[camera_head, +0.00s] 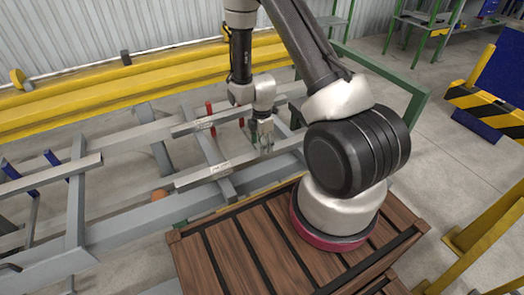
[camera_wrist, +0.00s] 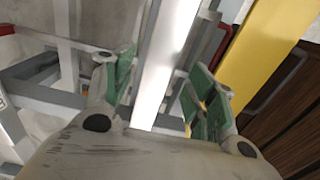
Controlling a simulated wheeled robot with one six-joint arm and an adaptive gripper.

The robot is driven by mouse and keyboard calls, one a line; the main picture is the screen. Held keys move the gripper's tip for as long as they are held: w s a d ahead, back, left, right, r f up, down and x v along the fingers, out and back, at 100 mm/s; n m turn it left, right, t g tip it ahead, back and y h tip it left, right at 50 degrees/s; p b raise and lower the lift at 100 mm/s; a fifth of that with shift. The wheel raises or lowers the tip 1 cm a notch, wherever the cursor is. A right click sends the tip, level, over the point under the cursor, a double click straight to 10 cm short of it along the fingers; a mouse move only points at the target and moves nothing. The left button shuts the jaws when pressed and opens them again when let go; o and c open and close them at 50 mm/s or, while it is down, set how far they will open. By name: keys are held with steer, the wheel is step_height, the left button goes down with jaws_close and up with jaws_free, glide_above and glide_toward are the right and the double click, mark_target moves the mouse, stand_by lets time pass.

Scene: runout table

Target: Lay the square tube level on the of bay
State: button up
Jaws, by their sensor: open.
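My gripper (camera_head: 262,135) is over the near part of the runout table and is open. In the wrist view its green-padded fingers (camera_wrist: 165,95) stand on either side of a long pale straight bar (camera_wrist: 165,50), with gaps visible beside it. I cannot tell whether this bar is the square tube or part of the table. In the head view, a grey bar with a white label (camera_head: 195,179) runs below my gripper. A similar labelled bar (camera_head: 185,130) lies behind it. Another grey bar (camera_head: 60,172) lies across the left rails. The label lettering is too small to read.
Red stops (camera_head: 210,110) and blue stops (camera_head: 52,158) stick up from the table frame. A brown slatted platform (camera_head: 225,255) is in front, with a yellow strip beside it. Yellow beams (camera_head: 100,90) run behind. A green frame (camera_head: 415,95) stands right.

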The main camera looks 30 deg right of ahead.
steer(key=s+r+m+t, duration=0.15)
steer(key=r+m, duration=0.25)
steer(key=r, duration=1.1)
steer(key=s+r+m+t, duration=0.1)
steer(key=s+r+m, duration=0.25)
steer(key=r, duration=1.15)
steer(key=s+r+m+t, duration=0.1)
steer(key=s+r+m, duration=0.4)
steer(key=s, duration=0.4)
steer(key=s+d+r+m, duration=0.1)
steer(key=s+r+m, duration=0.4)
steer(key=s+r, duration=0.3)
steer(key=shift+s+r+t, duration=0.3)
steer(key=shift+s+t, duration=0.05)
steer(key=shift+m, duration=0.25)
